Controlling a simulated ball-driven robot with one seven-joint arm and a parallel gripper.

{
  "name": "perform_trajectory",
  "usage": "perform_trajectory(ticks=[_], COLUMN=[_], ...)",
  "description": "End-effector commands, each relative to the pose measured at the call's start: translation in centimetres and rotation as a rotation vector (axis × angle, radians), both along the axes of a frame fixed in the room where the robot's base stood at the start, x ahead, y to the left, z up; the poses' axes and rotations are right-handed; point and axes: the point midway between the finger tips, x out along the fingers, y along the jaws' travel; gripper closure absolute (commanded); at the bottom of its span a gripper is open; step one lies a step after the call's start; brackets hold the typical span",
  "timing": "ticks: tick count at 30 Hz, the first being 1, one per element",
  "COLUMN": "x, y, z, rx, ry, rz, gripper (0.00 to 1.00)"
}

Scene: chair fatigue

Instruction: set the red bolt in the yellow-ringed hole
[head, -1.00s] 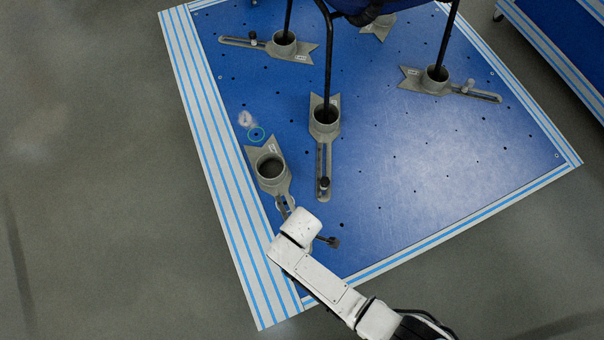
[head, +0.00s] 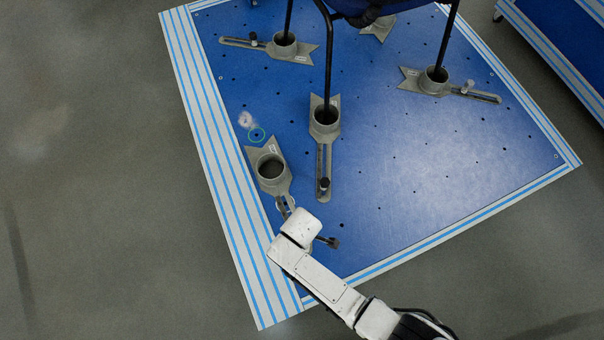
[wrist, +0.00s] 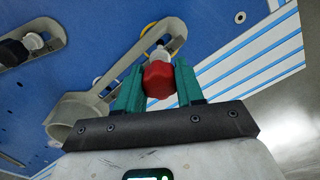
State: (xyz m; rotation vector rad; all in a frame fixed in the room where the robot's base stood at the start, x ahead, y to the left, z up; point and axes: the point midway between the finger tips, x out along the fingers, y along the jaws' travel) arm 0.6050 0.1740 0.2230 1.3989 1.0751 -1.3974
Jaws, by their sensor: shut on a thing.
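The red bolt (wrist: 158,82) shows in the wrist view between the green fingers of my gripper (wrist: 160,88), which is shut on its red head. Its pale shank points away from me at the slotted arm of a grey bracket (wrist: 127,82). The yellow ring (wrist: 148,29) shows partly behind the slot's far end, close to the bolt's tip. The bracket hides part of the ring, and I cannot tell whether the tip is in the hole. In the head view, the bracket's cup (head: 271,168) is empty and my arm hides the bolt.
The blue plate (head: 400,190) has many small holes and a striped edge (head: 215,150). Other grey brackets (head: 325,120) hold the chair's legs (head: 329,60). A dark-headed bolt (head: 324,183) stands in the nearest one's slot.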

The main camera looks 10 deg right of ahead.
Motion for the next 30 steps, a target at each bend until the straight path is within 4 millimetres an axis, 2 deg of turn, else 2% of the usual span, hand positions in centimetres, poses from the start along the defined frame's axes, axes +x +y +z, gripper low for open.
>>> perform_trajectory(ticks=[30], x=[0.0], y=[0.0], z=[-2.0], rx=[-0.001], ry=[0.000], rz=[0.000], gripper=[0.90])
